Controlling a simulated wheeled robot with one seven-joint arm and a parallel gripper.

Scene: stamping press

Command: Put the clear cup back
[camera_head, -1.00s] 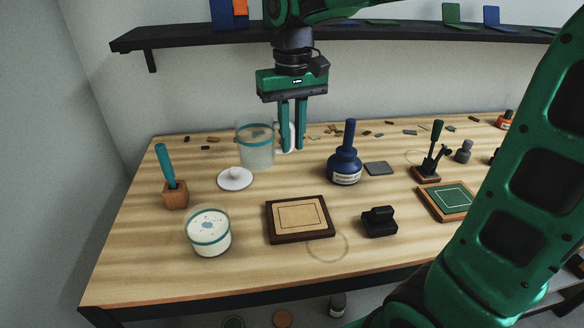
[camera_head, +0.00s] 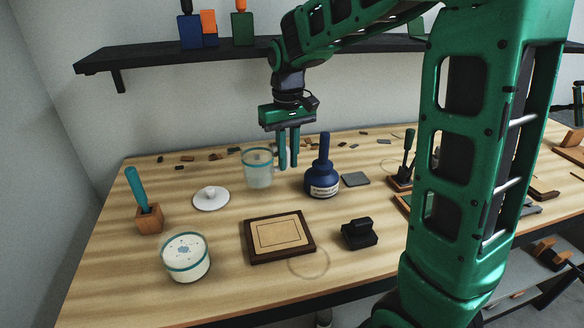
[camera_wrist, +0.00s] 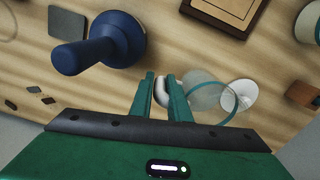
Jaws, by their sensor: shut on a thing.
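The clear cup (camera_head: 257,172) has a teal rim band and a pale handle. It is upright at the back of the bench, between the white lid (camera_head: 210,199) and the blue bottle (camera_head: 322,180). My gripper (camera_head: 288,167) points down on the cup's right side, shut on its handle. In the wrist view the fingers (camera_wrist: 161,78) close on the pale handle (camera_wrist: 162,94), with the cup (camera_wrist: 208,94) beside them. I cannot tell whether its base touches the wood.
A ring mark (camera_head: 309,263) lies on bare wood, between the framed board (camera_head: 279,250) and black block (camera_head: 359,234). A white-filled jar (camera_head: 186,258) stands front left, near a wooden holder (camera_head: 149,220). Small chips lie along the back. A shelf (camera_head: 180,52) hangs above.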

